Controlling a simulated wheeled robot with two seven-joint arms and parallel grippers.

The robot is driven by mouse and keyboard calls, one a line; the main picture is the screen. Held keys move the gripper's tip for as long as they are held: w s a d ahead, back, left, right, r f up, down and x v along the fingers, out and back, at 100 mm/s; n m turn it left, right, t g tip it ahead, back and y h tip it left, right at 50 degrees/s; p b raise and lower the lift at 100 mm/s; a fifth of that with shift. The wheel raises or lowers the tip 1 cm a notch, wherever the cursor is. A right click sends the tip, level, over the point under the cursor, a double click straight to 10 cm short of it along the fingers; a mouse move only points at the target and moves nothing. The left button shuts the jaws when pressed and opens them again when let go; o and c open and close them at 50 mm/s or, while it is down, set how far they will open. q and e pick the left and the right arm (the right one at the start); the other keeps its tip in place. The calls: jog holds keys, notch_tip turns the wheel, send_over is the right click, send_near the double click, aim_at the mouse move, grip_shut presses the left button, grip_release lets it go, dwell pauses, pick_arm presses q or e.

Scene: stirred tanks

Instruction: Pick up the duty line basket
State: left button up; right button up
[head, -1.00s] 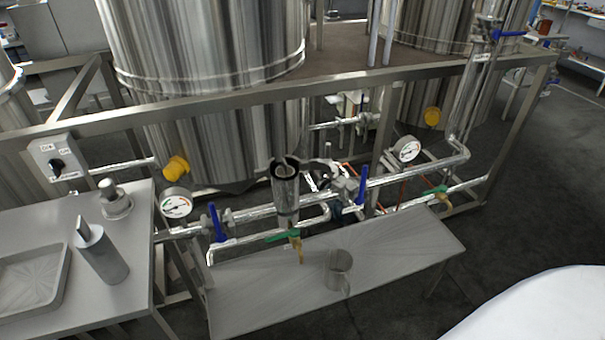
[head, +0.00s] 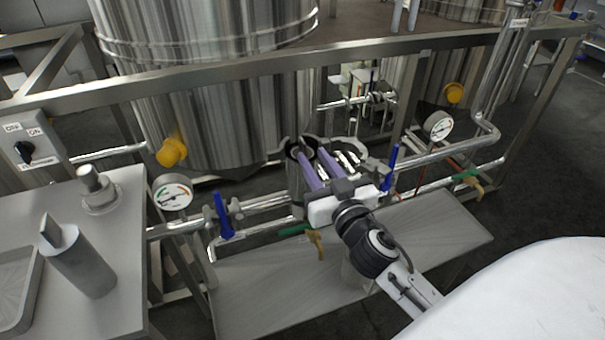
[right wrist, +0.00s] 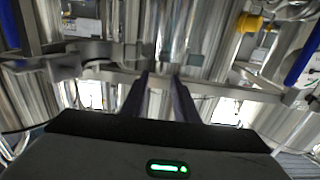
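The duty line strainer housing (head: 296,188) is an upright steel cylinder with an open top, in the middle of the head view. The basket sits down inside it and is almost wholly hidden by the rim and my fingers. My right gripper (head: 310,155) reaches in from the lower right. Its two purple fingers are apart, with their tips at the housing mouth. A gap shows between them, and it also shows in the right wrist view (right wrist: 160,82). I cannot see the fingers touching the basket. My left gripper is not in view.
Blue valve handles stand left (head: 223,215) and right (head: 390,165) of the housing. A gauge (head: 172,193) and pipes run beside it. A low bench (head: 260,290) lies below. The left table (head: 125,250) holds a grey cylinder (head: 82,265), a steel fitting (head: 97,190) and a tray (head: 35,290).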

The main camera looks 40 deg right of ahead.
aim_at(305, 148)
jog(key=x, duration=0.7)
jog(key=shift+f+p, duration=0.25)
jog(key=shift+p, duration=0.1)
jog(key=shift+a, duration=0.1)
grip_shut()
dwell(0.9)
